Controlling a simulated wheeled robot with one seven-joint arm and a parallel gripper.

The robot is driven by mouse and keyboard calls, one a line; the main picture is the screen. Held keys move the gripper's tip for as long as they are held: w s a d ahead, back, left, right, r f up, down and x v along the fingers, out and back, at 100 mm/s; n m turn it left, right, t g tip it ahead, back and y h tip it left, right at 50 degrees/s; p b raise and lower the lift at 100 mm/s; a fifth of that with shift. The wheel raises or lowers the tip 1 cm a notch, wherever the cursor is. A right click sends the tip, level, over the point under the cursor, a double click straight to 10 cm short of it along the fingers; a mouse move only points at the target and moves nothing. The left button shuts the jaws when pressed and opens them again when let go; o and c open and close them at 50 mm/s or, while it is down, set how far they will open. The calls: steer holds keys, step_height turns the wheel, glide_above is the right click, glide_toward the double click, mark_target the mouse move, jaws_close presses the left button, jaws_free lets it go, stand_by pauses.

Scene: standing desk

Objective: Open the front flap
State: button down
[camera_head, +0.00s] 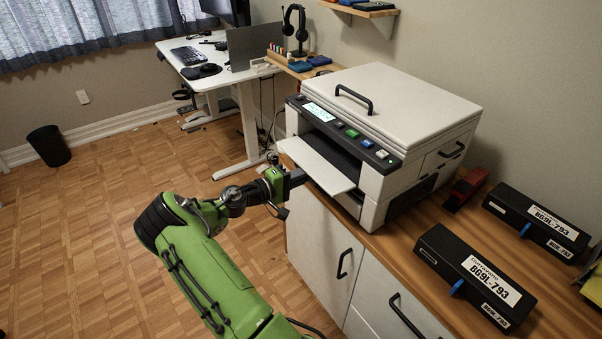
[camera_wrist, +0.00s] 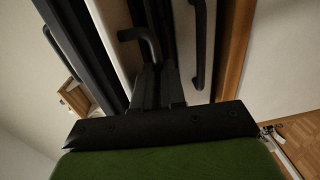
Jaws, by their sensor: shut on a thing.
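The white and dark grey printer (camera_head: 400,115) stands on the wooden cabinet top, with a light tray (camera_head: 318,163) sticking out of its front. My gripper (camera_head: 300,178) reaches in from the left, low at the printer's front and below the tray's edge. In the wrist view my gripper (camera_wrist: 155,82) is shut on a bent black handle (camera_wrist: 142,42) beside a pale panel. The front flap itself is mostly hidden behind the tray and my gripper in the head view; I cannot tell how far it is open.
Cabinet doors with black handles (camera_head: 343,263) lie below the printer. Black labelled cases (camera_head: 475,276) and a red stapler-like object (camera_head: 466,188) lie to its right. A white desk (camera_head: 215,75) stands behind. The floor at left is clear except for a bin (camera_head: 49,146).

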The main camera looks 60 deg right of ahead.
steer(key=shift+s+d+f, duration=0.15)
steer(key=shift+d+f, duration=0.1)
steer(key=shift+f, duration=0.6)
steer(key=c, duration=1.2)
jaws_free()
steer(key=p+v, duration=0.2)
steer(key=v, duration=1.3)
steer(key=shift+w+a+p, duration=0.2)
steer(key=shift+a+p, duration=0.1)
steer(key=shift+p, duration=0.1)
